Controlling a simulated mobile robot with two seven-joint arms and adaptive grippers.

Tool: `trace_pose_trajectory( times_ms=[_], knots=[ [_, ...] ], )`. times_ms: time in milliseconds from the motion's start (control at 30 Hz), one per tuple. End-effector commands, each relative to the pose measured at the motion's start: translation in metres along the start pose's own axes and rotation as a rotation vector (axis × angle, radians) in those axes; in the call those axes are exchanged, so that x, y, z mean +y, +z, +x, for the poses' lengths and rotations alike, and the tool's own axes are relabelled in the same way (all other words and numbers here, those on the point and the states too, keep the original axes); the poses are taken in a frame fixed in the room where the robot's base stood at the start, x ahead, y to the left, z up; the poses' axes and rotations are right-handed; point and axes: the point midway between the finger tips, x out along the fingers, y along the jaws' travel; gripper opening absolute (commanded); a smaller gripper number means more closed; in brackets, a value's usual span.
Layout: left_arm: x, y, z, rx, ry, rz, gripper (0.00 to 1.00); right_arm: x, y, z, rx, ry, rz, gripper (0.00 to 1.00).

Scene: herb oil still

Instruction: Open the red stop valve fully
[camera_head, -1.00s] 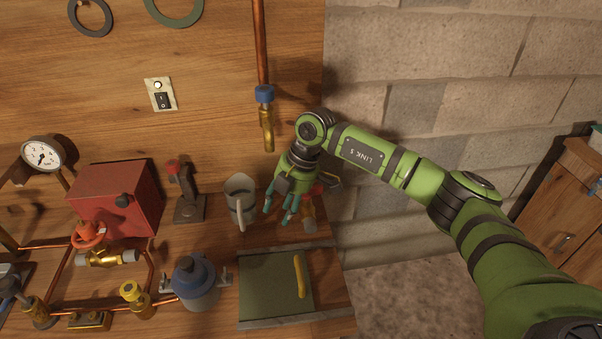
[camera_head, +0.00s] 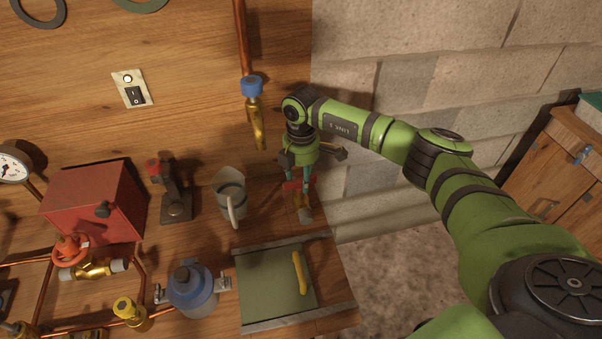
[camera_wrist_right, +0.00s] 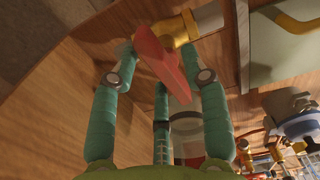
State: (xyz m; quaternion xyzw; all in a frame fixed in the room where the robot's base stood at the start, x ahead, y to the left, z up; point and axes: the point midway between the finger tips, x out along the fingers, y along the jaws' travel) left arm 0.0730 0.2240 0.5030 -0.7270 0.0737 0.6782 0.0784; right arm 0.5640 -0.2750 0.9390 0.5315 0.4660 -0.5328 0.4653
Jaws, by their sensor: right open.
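A red lever handle (camera_wrist_right: 163,62) on a brass valve crosses between the fingertips of my right gripper in the right wrist view. In the head view its brass body (camera_head: 304,213) shows just below my right gripper (camera_head: 299,184), near the bench's right end. My right gripper is open, fingers pointing down, with fingers on both sides of the red handle; I cannot tell whether they touch it. The gripper partly hides the handle in the head view. Another brass valve with a round red handwheel (camera_head: 72,249) sits on the copper pipes at left. My left gripper is not in view.
A grey jug (camera_head: 229,187) stands left of my right gripper. A green panel with a yellow handle (camera_head: 299,272) lies in front. A blue-tapped copper pipe (camera_head: 251,87) hangs behind. A red box (camera_head: 92,205) and a blue-grey vessel (camera_head: 191,290) stand further left.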

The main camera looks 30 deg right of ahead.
Motion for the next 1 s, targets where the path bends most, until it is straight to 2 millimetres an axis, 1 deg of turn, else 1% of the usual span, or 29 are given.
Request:
trace_pose_trajectory(
  times_ms=[33, 100, 200, 233, 267, 300, 333, 600, 733, 867, 1000],
  knots=[
    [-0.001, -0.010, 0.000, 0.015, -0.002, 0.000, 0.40, 0.000, 0.000, 0.001, 0.000, 0.000, 0.000, 0.46],
    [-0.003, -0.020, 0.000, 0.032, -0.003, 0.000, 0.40, 0.000, 0.000, 0.001, 0.000, 0.000, -0.001, 0.46],
    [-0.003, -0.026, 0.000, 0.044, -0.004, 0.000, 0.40, 0.000, 0.000, 0.001, 0.000, 0.000, -0.001, 0.46],
    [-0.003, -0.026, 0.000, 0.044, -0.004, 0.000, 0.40, 0.000, 0.000, 0.001, 0.000, 0.000, -0.001, 0.38],
    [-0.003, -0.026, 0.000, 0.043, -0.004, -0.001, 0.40, 0.000, 0.000, 0.001, 0.000, 0.000, -0.001, 0.26],
    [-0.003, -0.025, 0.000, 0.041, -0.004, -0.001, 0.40, 0.000, 0.000, 0.001, 0.000, 0.000, 0.000, 0.10],
    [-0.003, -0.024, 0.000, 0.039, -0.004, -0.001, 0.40, 0.000, 0.000, 0.001, 0.000, 0.000, -0.001, 0.00],
    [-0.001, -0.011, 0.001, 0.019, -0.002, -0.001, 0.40, 0.000, 0.000, 0.001, 0.001, 0.000, -0.005, 0.00],
    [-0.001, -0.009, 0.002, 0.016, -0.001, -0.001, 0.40, 0.000, 0.000, 0.001, 0.000, 0.000, -0.027, 0.00],
    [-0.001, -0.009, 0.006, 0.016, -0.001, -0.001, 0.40, 0.001, 0.000, 0.002, 0.001, 0.001, -0.079, 0.00],
    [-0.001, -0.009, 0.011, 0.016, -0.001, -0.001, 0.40, 0.001, -0.001, 0.002, 0.001, 0.002, -0.169, 0.00]
  ],
)
